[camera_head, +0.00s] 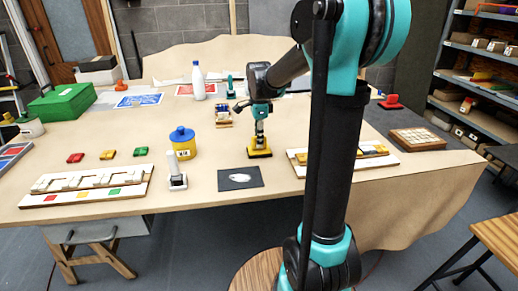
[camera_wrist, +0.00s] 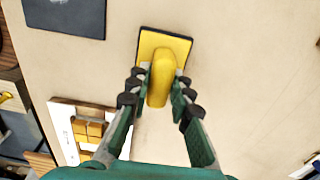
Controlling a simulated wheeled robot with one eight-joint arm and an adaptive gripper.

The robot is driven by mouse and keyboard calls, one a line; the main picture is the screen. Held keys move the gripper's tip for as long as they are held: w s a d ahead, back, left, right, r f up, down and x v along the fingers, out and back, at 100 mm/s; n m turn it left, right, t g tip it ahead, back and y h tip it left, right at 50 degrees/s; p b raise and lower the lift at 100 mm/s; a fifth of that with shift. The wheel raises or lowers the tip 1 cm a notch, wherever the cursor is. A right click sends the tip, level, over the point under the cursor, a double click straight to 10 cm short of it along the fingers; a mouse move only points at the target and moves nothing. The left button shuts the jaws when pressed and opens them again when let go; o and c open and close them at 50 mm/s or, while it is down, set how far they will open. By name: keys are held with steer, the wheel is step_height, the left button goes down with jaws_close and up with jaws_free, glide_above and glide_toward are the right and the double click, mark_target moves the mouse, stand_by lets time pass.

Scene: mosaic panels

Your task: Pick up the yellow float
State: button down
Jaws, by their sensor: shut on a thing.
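The yellow float (camera_head: 260,154) has a flat yellow base and a rounded yellow handle. In the wrist view the float (camera_wrist: 160,75) lies with its handle between the two fingers of my gripper (camera_wrist: 159,85). In the head view my gripper (camera_head: 260,137) comes down on the float from above, at the middle of the table. The gripper is shut on the handle. I cannot tell whether the base touches the table.
A dark square sheet (camera_head: 240,178) lies in front of the float. A mosaic panel (camera_head: 312,163) lies to the right, partly hidden by my arm. A white bottle (camera_head: 198,80) stands behind.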

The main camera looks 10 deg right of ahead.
steer(key=shift+r, duration=0.15)
step_height(320, 180, up, 20)
stand_by(0.7)
steer(key=c, duration=1.9)
jaws_free()
jaws_close()
steer(key=shift+s+f, duration=0.1)
steer(key=shift+f, duration=0.1)
